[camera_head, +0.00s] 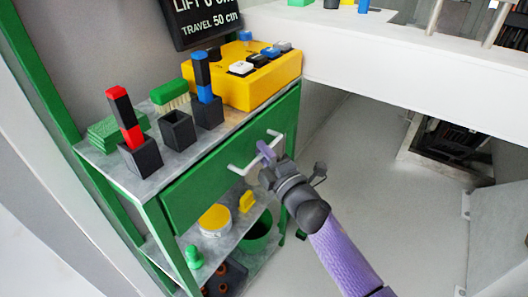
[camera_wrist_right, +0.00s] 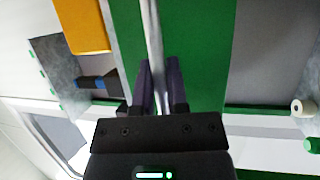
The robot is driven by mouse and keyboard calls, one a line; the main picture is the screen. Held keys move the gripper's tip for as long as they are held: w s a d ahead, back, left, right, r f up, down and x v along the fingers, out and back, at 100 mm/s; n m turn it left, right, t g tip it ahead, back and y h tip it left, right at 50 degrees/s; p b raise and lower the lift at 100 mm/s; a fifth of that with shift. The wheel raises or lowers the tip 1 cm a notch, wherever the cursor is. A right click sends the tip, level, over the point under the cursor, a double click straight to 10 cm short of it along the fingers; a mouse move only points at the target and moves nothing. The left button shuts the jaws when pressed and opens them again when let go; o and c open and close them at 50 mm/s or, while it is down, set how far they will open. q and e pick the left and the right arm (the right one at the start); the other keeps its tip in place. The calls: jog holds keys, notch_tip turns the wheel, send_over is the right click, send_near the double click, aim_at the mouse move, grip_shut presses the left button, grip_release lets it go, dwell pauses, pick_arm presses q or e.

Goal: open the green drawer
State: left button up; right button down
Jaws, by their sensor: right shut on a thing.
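The green drawer (camera_head: 205,184) is the long green front just under the grey top of a green-framed stand. It looks about flush with the frame. Its pale bar handle (camera_head: 238,169) runs along the front. My right gripper (camera_head: 264,152) is at the middle of this handle, its arm coming from the lower right. In the right wrist view the green drawer front (camera_wrist_right: 210,45) fills the middle, and the handle (camera_wrist_right: 154,35) runs down between the two dark fingers of my right gripper (camera_wrist_right: 161,75). The fingers are shut on the handle. My left gripper is not in view.
On the stand's top are a yellow box (camera_head: 265,80) with switches, a green brush (camera_head: 170,95) and black holders (camera_head: 178,130), two with coloured handles. The lower shelf holds a yellow-lidded tin (camera_head: 214,219) and a green bucket (camera_head: 258,236). Open floor (camera_head: 355,150) lies to the right.

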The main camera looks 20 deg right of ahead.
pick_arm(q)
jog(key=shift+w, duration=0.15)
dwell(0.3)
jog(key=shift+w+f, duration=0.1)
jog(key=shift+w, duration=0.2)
